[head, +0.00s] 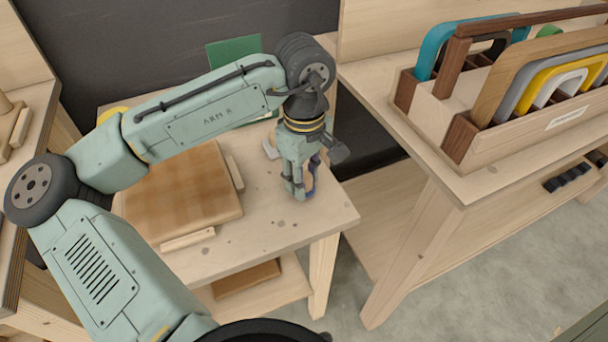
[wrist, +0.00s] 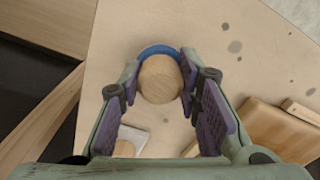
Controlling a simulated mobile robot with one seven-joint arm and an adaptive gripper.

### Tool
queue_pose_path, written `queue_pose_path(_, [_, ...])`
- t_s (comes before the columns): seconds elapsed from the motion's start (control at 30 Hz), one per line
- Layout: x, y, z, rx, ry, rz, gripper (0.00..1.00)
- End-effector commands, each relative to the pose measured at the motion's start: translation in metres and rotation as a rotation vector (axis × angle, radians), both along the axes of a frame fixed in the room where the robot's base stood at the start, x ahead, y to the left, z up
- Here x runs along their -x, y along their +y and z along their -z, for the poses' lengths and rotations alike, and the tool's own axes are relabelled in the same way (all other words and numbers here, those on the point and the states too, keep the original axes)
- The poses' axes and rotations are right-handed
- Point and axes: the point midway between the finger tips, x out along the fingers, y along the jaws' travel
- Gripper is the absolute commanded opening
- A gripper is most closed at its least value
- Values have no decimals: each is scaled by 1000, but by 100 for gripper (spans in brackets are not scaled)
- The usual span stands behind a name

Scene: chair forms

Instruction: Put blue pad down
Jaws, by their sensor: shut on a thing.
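The blue pad (wrist: 157,49) shows in the wrist view as a blue rim around a round wooden top (wrist: 160,80). It sits between the two purple-padded fingers of my gripper (wrist: 161,77), which are shut on it. In the head view my gripper (head: 300,188) points down over the right part of the small wooden table (head: 290,228). A sliver of the blue pad (head: 312,186) shows beside the fingers there. I cannot tell whether the pad touches the tabletop.
A thick wooden block (head: 185,200) lies on the table left of my gripper, with wooden strips beside it. A small pale piece (head: 270,149) lies behind the gripper. A bench with a rack of curved forms (head: 540,85) stands at right. The table's front right corner is bare.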

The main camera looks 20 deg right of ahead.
Motion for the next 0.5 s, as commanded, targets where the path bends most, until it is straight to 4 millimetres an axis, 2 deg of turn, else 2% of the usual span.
queue_pose_path(0.23, [0, 0, 4, 0, 1, 0, 5])
queue_pose_path(0.27, [0, 0, 3, 0, 0, 0, 33])
queue_pose_path(0.5, [0, 0, 3, 0, 0, 0, 49])
